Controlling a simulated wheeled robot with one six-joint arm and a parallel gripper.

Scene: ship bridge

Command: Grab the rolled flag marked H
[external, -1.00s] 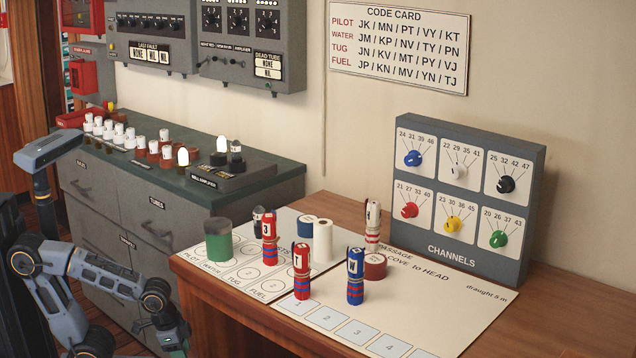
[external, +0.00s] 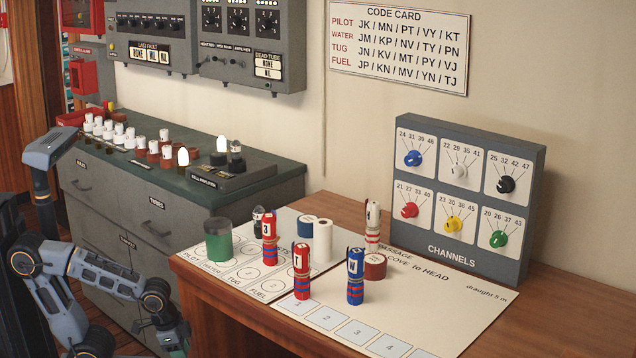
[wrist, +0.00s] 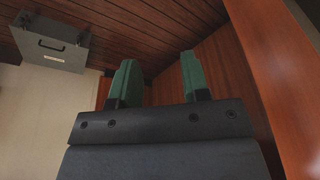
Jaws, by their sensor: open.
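Several rolled flags stand upright on the desk in the external view: a red one marked T (external: 302,275), a blue one marked W (external: 355,279), a red and blue one whose mark looks like 3 (external: 269,242), and a white and red one (external: 372,225) whose mark is too small to read. A dark one (external: 258,217) is partly hidden behind the red and blue one. I cannot make out an H on any. My gripper (external: 176,338) is low, left of and below the desk top. The wrist view shows its green fingers (wrist: 160,78) apart, with nothing between them.
A green-banded cylinder (external: 218,243), a white roll (external: 322,240) and a dark red round piece (external: 375,267) stand among the flags. The channels box (external: 455,200) is at the back right. The wooden desk edge (external: 225,308) lies beside my arm. The wrist view faces wood panels and a grey case (wrist: 52,45).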

